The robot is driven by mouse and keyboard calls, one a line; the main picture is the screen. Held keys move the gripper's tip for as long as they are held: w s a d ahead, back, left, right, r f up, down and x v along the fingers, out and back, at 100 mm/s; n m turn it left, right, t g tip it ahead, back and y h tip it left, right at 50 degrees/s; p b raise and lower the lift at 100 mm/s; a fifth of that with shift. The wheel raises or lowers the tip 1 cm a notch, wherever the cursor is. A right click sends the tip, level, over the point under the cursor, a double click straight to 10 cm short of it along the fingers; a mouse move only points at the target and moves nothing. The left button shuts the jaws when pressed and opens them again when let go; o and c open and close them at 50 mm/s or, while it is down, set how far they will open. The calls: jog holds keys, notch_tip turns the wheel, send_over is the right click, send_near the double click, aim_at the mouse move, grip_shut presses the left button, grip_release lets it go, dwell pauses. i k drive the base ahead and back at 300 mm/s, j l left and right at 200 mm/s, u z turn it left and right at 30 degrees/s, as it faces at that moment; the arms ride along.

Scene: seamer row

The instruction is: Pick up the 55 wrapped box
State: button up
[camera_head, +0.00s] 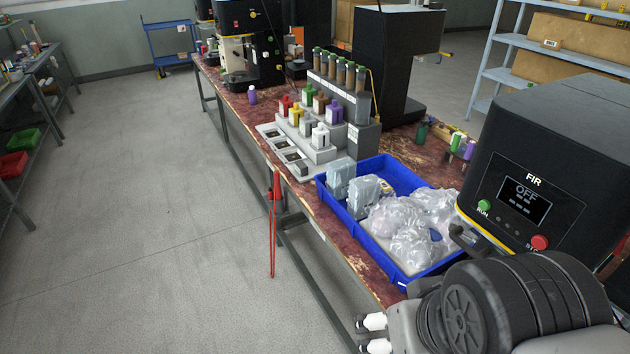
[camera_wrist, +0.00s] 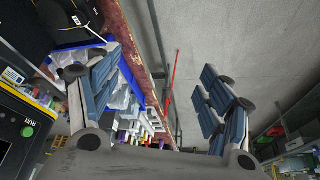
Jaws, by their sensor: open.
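My gripper is apart from the tray, out beside the bench edge above the floor.
A black FIR machine (camera_head: 530,190) stands right of the tray. A stepped rack (camera_head: 310,135) with coloured bottles stands beyond its far end. A red-handled tool (camera_head: 273,225) hangs at the bench's front edge. The floor (camera_head: 150,220) left of the bench is clear.

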aim_at(364, 192)
jog(key=i+j+u, duration=0.2)
jog(key=u, duration=0.25)
jog(key=i+u, duration=0.4)
jog(key=i, duration=2)
jog(key=i+j, duration=0.15)
jog(key=i, duration=1.8)
jog(key=i+z, duration=0.1)
jog(key=z, duration=0.7)
jog(key=i+z, duration=0.15)
jog(key=z, duration=0.25)
jog(key=i+j+z, duration=0.1)
jog(key=z, duration=0.3)
jog(key=j+z, duration=0.1)
jog(key=z, duration=2.9)
jog(key=u, duration=0.25)
jog(key=i+l+u, duration=0.2)
jog(key=u, duration=0.15)
jog(key=i+l+u, duration=0.15)
jog(key=l+u, duration=0.2)
jog(key=i+l+u, duration=0.15)
jog(key=l+u, duration=0.55)
jog(key=i+l+u, duration=0.1)
jog(key=l+u, duration=0.25)
jog(key=l, duration=0.1)
